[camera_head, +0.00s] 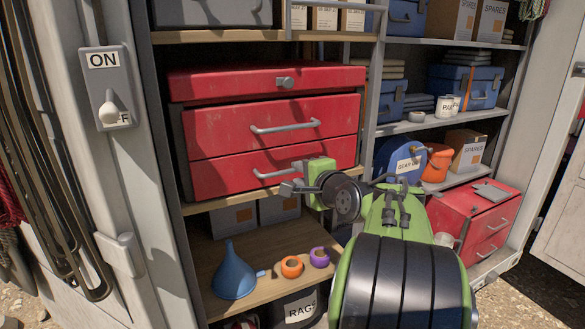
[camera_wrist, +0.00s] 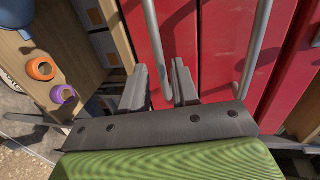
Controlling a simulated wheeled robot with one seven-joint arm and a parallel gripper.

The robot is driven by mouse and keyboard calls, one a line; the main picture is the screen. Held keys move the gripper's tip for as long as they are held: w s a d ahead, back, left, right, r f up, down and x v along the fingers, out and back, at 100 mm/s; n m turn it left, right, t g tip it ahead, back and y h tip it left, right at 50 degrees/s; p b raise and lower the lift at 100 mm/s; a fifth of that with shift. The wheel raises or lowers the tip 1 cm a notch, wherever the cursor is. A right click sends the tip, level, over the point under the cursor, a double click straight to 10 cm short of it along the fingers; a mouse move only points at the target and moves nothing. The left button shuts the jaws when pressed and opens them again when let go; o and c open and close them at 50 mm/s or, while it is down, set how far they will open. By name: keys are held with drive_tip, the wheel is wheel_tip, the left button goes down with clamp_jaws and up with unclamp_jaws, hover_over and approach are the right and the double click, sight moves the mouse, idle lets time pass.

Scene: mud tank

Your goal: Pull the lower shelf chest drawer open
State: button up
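The red shelf chest (camera_head: 215,145) has a lid section and two drawers, one above the other. Its lower drawer (camera_head: 222,178) looks shut, with a grey bar handle (camera_head: 272,174) across its front. My gripper (camera_head: 291,183) is at the right end of that handle. In the wrist view the lower drawer's handle (camera_wrist: 153,30) runs down into the gap between my fingertips (camera_wrist: 160,66). The fingers are apart, one on each side of the handle's end; I cannot tell if either touches it. The gripper hides part of the drawer's right side.
The upper drawer's handle (camera_head: 285,127) is just above. Below are a blue funnel (camera_head: 233,272), an orange tape roll (camera_head: 291,266) and a purple one (camera_head: 320,257). A shelf post (camera_head: 373,80) stands right of the chest. A smaller red chest (camera_head: 485,222) sits lower right.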

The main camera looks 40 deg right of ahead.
sight(293, 171)
drive_tip(key=x, duration=0.5)
drive_tip(key=shift+s+a, duration=0.1)
drive_tip(key=shift+s, duration=0.05)
clamp_jaws()
